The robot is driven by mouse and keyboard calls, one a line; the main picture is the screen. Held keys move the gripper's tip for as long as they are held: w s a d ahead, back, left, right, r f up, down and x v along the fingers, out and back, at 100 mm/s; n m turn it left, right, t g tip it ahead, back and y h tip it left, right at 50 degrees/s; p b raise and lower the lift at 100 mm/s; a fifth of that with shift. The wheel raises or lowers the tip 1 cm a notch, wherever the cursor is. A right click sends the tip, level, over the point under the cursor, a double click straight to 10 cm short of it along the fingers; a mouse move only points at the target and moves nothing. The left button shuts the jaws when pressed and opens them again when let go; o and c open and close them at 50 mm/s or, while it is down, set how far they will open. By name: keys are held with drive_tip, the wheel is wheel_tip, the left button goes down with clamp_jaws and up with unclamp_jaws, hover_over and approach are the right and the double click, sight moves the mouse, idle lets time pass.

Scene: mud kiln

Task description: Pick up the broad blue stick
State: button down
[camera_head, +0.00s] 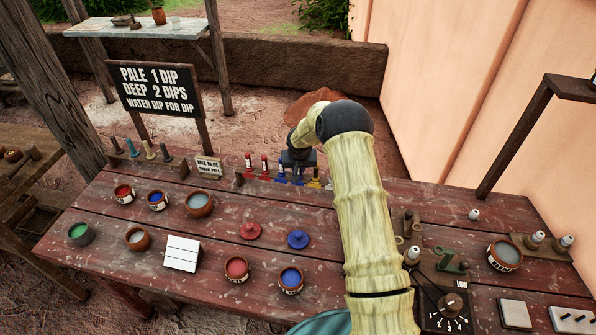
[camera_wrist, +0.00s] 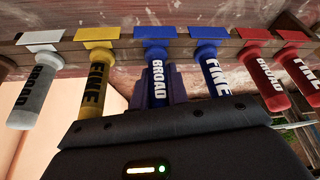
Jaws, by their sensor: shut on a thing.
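The broad blue stick (camera_wrist: 157,72), marked BROAD, stands in the middle of a row of sticks in the wrist view. My gripper (camera_wrist: 176,88) is shut on it, the dark gripper body covering its lower part in that picture. The stick is still in line with its neighbours at the rack. The fine blue stick (camera_wrist: 213,68) is just to its right, close to my gripper. In the head view my gripper (camera_head: 298,163) is over the rack at the table's back, and it largely hides the broad blue stick.
A yellow FINE stick (camera_wrist: 94,75) and a grey BROAD stick (camera_wrist: 36,92) are to the left in the wrist view; red sticks (camera_wrist: 262,75) are to the right.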

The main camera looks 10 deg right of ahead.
drive_tip(key=shift+r, duration=0.1)
wheel_tip(320, 180, up, 10)
drive_tip(key=shift+f+b, duration=0.1)
drive_tip(key=shift+b, duration=1.05)
